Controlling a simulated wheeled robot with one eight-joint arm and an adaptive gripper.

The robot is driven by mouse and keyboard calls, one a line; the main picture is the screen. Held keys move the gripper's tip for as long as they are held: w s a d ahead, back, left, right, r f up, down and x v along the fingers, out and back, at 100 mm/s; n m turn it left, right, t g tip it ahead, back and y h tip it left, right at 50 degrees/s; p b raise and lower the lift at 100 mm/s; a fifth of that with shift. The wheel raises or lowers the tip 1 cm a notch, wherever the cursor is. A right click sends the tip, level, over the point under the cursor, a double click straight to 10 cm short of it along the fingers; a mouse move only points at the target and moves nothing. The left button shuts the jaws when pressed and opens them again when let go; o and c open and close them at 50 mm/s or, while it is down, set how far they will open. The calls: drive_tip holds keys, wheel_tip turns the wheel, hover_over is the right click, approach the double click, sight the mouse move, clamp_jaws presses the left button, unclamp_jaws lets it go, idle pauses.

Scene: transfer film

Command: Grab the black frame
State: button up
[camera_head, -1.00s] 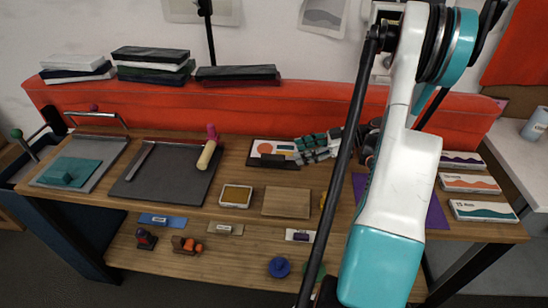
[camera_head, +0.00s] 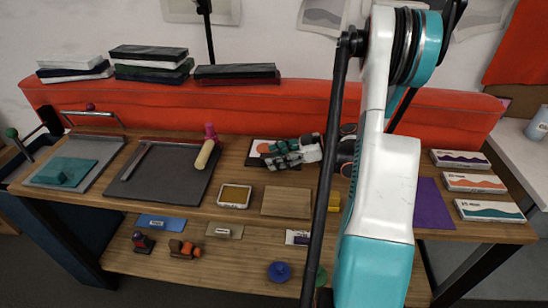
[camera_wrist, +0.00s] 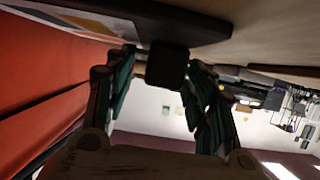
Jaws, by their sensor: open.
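The black frame (camera_head: 256,161) lies on the table at middle back, beside a white and orange picture, partly hidden by my gripper (camera_head: 276,155). In the wrist view, the black frame (camera_wrist: 195,22) is a dark flat slab at the top with a blocky dark piece (camera_wrist: 168,68) projecting from it. My open gripper (camera_wrist: 163,66) has one teal finger on each side of that piece. Gaps show around it; I cannot tell whether either finger touches it.
A dark tray (camera_head: 165,178) with a pink and cream roller (camera_head: 207,150) is to the left. A wooden board (camera_head: 286,201) and a yellow block (camera_head: 334,201) lie in front. Boxes (camera_head: 473,182) line the right. A red padded bar (camera_head: 240,110) runs behind.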

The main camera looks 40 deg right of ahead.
clamp_jaws()
drive_tip(key=shift+r, duration=0.15)
